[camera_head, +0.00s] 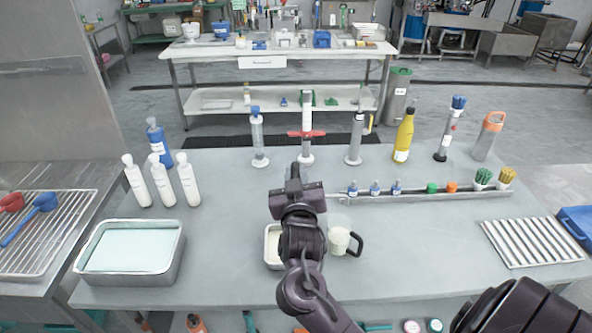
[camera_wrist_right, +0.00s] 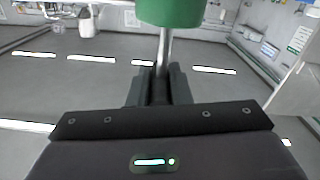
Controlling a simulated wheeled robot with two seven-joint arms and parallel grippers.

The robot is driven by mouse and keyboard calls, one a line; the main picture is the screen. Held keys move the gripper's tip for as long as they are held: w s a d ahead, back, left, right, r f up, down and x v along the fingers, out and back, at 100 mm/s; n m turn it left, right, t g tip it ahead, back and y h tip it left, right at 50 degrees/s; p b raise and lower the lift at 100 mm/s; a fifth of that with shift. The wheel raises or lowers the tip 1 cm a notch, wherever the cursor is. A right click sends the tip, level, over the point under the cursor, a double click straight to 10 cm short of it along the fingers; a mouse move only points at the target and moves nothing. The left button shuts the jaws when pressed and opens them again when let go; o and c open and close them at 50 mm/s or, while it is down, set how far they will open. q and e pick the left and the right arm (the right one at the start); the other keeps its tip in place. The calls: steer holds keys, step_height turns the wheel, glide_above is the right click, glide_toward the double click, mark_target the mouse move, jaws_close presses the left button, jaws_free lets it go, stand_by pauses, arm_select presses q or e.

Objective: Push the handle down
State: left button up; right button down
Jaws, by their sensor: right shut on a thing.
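My right gripper (camera_head: 294,170) reaches over the middle of the table in the head view. In the right wrist view, its dark fingers (camera_wrist_right: 160,85) are shut on a thin upright metal rod (camera_wrist_right: 164,50). A green cylindrical part (camera_wrist_right: 170,12) sits at the rod's upper end, cut off by the frame edge. I cannot tell for certain that this rod is the handle. In the head view, my gripper and arm hide what is held. Just behind the gripper stands an upright pale tool with a red crossbar (camera_head: 306,133). My left gripper is not in view.
A white-filled tray (camera_head: 273,258) and a clear cup with a dark handle (camera_head: 341,241) stand close beside my arm. A rack (camera_head: 420,195) of small bottles and brushes lies to the right. White bottles (camera_head: 163,185) and a large tray (camera_head: 177,255) stand left.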

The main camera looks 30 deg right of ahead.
step_height(320, 180, down, 4)
steer(key=shift+w+d+r+b, duration=0.1)
steer(key=shift+w+r+b, duration=0.05)
steer(key=shift+b, duration=0.15)
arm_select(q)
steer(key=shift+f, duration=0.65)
arm_select(e)
steer(key=c, duration=1.3)
jaws_free()
steer(key=shift+r, duration=0.1)
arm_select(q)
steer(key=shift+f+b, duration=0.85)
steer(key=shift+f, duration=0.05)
arm_select(e)
steer(key=v, duration=0.8)
